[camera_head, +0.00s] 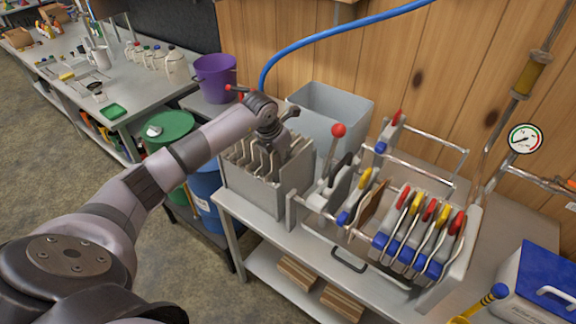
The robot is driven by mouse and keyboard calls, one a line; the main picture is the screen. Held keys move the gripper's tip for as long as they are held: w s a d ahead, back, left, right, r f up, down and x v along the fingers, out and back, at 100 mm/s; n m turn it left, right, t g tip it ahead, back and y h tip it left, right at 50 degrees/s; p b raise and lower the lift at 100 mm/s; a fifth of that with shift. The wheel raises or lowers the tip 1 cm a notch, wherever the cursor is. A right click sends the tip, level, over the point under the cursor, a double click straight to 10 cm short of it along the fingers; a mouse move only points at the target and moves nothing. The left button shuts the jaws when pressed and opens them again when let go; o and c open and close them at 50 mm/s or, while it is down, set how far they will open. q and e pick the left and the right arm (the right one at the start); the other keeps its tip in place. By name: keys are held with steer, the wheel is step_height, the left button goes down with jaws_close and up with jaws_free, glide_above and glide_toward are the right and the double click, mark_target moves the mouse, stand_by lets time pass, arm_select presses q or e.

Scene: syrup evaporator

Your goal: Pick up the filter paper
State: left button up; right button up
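A grey metal bin (300,172) stands at the left end of the metal table. Several pale, thin upright sheets or plates (237,157) stand in it; I cannot tell for sure which are filter paper. My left gripper (276,150) points down over the bin, its fingertips among or just above the pale sheets. Whether its fingers are open or closed on a sheet is unclear. To the right, a press (333,215) holds several plates with red, yellow and blue handles (425,230), and a brown sheet (376,208) stands among them. My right gripper is out of view.
A tall grey container (335,105) stands behind the bin, and a red-knobbed lever (338,131) rises beside it. A purple bucket (215,76), green-lidded drum (168,128) and blue drum (205,190) are left. A blue-lidded cooler (545,275) is lower right. A blue hose arches overhead.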

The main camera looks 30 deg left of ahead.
arm_select(q)
steer(key=shift+c, duration=0.4)
jaws_close()
steer(key=shift+r, duration=0.1)
step_height(320, 180, up, 20)
steer(key=b, duration=0.4)
stand_by(1.1)
